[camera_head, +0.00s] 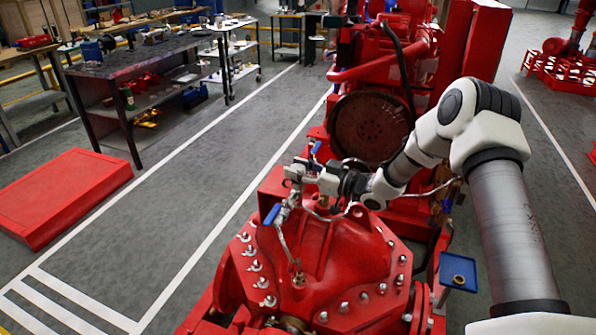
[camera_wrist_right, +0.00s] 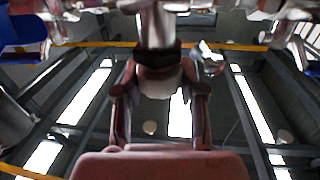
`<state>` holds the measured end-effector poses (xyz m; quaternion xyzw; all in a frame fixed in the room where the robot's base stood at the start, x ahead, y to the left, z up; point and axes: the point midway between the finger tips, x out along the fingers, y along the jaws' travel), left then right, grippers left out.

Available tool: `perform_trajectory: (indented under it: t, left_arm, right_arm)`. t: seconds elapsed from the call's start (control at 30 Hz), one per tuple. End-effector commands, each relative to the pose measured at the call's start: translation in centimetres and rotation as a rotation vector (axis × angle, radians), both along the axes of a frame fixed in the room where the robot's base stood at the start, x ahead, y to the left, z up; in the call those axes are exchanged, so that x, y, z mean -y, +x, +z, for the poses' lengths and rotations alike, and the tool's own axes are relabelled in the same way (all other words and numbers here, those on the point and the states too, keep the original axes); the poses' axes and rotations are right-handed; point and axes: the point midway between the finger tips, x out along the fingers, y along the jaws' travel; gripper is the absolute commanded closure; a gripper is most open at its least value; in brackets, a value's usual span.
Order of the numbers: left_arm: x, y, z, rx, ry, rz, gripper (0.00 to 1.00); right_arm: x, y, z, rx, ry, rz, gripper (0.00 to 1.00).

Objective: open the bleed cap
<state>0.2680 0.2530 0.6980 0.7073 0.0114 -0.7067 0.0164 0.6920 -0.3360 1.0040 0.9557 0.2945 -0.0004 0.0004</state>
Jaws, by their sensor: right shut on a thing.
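My right gripper (camera_head: 297,172) reaches in from the right above the red pump casing (camera_head: 325,240). It is shut at the top of thin metal pipework (camera_head: 285,238) that rises from the casing. In the right wrist view the two fingers (camera_wrist_right: 160,85) stand either side of a metal fitting (camera_wrist_right: 158,30) with a dark band near its end. This seems to be the bleed cap, but the head view is too small to show it clearly. Blue valve handles sit on the pipework, one left (camera_head: 272,214) and one behind (camera_head: 316,147). My left gripper is not in view.
A small blue tray (camera_head: 458,270) stands right of the casing. Several bolts ring the casing flange. The red engine (camera_head: 385,60) with its round dark plate stands behind. A dark workbench (camera_head: 130,72) and a red platform (camera_head: 62,195) are at left. The floor between is clear.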

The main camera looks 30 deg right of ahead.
Motion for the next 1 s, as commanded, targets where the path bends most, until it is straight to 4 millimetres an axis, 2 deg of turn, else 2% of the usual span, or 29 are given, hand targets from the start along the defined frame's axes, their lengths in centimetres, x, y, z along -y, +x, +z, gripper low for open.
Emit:
perform_trajectory:
  t: [0.6,1.0]
  left_arm:
    - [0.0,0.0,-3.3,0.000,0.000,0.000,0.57]
    - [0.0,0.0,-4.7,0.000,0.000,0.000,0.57]
  right_arm:
    - [0.0,0.1,-0.3,0.003,-0.003,0.540,0.95]
    - [-0.1,0.1,0.0,0.003,-0.001,0.693,0.95]
